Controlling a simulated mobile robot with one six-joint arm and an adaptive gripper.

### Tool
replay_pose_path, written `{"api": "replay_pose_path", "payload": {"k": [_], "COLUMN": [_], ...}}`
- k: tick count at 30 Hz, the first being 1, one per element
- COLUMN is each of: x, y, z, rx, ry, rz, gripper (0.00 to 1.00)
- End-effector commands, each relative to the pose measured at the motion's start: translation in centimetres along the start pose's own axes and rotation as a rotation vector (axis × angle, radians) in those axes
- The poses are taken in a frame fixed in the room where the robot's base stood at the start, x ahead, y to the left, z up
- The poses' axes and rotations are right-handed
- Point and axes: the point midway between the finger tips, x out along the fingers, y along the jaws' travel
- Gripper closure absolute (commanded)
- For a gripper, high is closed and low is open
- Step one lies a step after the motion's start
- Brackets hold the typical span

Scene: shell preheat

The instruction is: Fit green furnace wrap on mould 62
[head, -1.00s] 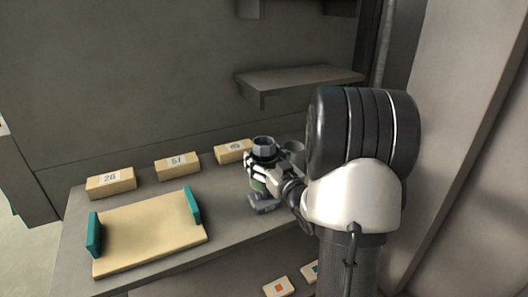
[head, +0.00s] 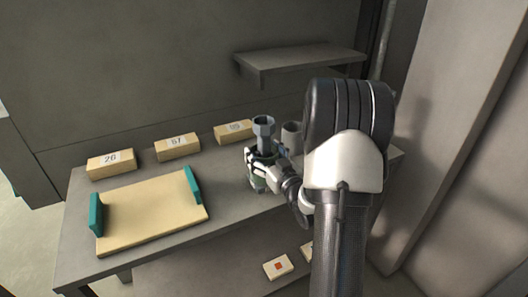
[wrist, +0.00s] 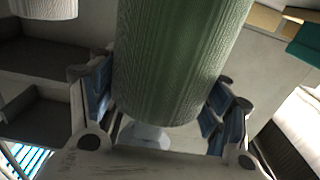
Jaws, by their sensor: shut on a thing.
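My gripper (head: 262,172) is shut on the green wrap (wrist: 180,60), a ribbed upright cylinder between its blue finger pads in the wrist view. In the head view the wrap is mostly hidden by the fingers, low over the right part of the table. A grey mould (head: 264,132) with a cup-shaped top and narrower stem rises out of the wrap's upper end, so the wrap appears to be around it. A pale faceted part (wrist: 145,135) shows beyond the wrap's end in the wrist view. Whether the wrap touches the table is hidden.
Number blocks 26 (head: 111,164) and 51 (head: 177,147), and a third (head: 234,131) hard to read, line the back. A tan tray (head: 150,215) with teal handles lies left. A shelf (head: 300,62) hangs above.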

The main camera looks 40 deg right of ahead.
Motion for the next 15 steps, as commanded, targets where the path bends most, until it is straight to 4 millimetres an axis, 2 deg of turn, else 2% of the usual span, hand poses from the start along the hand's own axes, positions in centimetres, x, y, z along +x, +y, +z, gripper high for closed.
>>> {"api": "replay_pose_path", "payload": {"k": [13,14,15], "x": [-0.05,-0.05,-0.05], "y": [0.00,0.00,0.00], "z": [-0.01,-0.01,-0.01], "rx": [0.000,0.000,0.000], "ry": [0.000,0.000,0.000], "rz": [0.000,0.000,0.000], "gripper": [0.53,0.28,0.25]}}
